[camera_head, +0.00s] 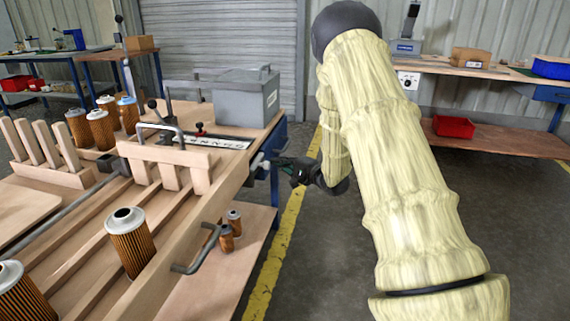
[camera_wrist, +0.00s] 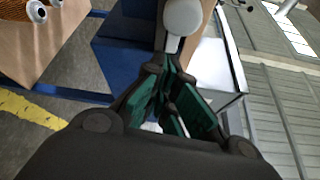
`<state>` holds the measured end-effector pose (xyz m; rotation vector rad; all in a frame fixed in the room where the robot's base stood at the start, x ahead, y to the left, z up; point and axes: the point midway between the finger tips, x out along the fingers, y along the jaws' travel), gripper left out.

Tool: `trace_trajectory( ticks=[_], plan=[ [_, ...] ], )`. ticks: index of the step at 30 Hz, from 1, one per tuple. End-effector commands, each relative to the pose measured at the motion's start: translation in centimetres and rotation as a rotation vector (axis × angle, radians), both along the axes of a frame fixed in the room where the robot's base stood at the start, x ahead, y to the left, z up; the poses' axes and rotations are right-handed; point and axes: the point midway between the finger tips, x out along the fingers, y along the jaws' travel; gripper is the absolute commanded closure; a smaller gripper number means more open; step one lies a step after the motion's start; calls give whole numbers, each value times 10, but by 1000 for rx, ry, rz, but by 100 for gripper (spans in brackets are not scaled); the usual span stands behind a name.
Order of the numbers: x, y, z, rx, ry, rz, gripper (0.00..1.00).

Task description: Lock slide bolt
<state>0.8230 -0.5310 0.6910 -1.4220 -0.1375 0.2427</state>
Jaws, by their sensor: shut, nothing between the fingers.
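A pale rounded knob (camera_head: 260,164) sticks out from the right side of the wooden fixture (camera_head: 215,203); it looks like the slide bolt's end. The knob also shows in the wrist view (camera_wrist: 184,15), at the top, just beyond my fingertips. My gripper (camera_head: 285,165) is beside the fixture, just right of the knob. In the wrist view my gripper (camera_wrist: 174,72) has its dark green fingers drawn together with nothing held. I cannot tell whether the fingertips touch the knob. The bolt's inner end is hidden by the fixture.
A pleated filter cartridge (camera_head: 131,242) stands in the fixture, beside a slotted wooden gate (camera_head: 165,165) with a metal handle. A bent handle (camera_head: 195,255) sticks out from the fixture's near side. A grey box (camera_head: 245,98) stands behind. The floor (camera_head: 325,260) to the right is clear.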

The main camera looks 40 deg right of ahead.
Motion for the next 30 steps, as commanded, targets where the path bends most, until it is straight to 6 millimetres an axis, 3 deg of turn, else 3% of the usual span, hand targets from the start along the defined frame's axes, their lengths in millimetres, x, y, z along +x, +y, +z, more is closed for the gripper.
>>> trace_trajectory(
  ticks=[6,22,30],
  plan=[
    [-9,12,2,0,0,1,100],
    [-12,17,4,1,0,-1,100],
    [-33,40,6,4,2,-1,100]
  ],
)
